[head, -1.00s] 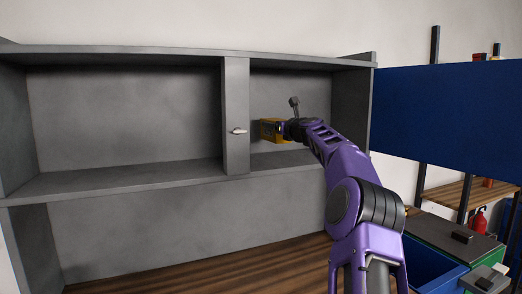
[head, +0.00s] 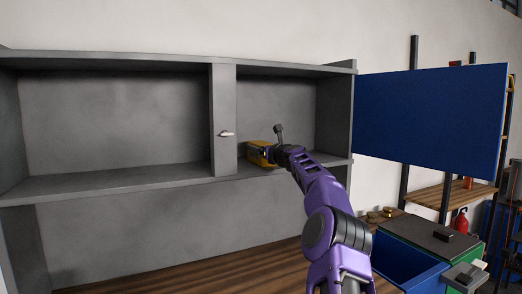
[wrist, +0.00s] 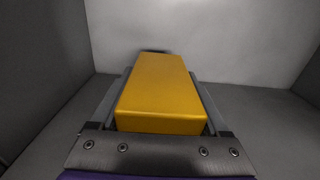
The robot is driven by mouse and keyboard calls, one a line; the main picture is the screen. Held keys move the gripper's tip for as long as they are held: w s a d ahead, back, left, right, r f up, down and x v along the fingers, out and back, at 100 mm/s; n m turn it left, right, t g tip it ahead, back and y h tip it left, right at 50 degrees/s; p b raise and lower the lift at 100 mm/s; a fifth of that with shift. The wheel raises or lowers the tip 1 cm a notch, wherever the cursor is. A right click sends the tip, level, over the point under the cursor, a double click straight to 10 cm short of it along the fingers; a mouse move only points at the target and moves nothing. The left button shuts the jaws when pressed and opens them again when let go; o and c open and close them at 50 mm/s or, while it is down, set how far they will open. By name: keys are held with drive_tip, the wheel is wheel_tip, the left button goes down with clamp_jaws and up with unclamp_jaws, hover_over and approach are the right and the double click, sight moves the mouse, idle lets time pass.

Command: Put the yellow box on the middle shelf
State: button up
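The yellow box (head: 260,152) is inside the right compartment of the grey shelf unit (head: 223,120), close to the upright divider. In the wrist view the yellow box (wrist: 160,95) lies flat between the fingers of my gripper (wrist: 160,75), which run along both its sides. The gripper is shut on it. In the head view my gripper (head: 275,153) reaches in from the right. The box is low, near the middle shelf board (head: 120,182); I cannot tell whether its underside touches the board.
The left compartment is empty. A small light handle (head: 226,134) sticks out of the divider. A blue panel (head: 430,115) stands to the right of the unit. A blue bin (head: 405,262) and a red extinguisher (head: 461,222) are at the lower right. The wooden surface (head: 190,272) below is largely clear.

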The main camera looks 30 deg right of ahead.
drive_tip(key=shift+o, duration=1.3)
drive_tip(key=shift+s, duration=0.1)
drive_tip(key=shift+s+d+f+b, duration=0.1)
drive_tip(key=shift+s+b, duration=0.25)
drive_tip(key=shift+b, duration=0.2)
drive_tip(key=s+b, duration=0.6)
drive_tip(key=s, duration=0.5)
drive_tip(key=shift+a+b, duration=0.4)
drive_tip(key=shift+a, duration=0.1)
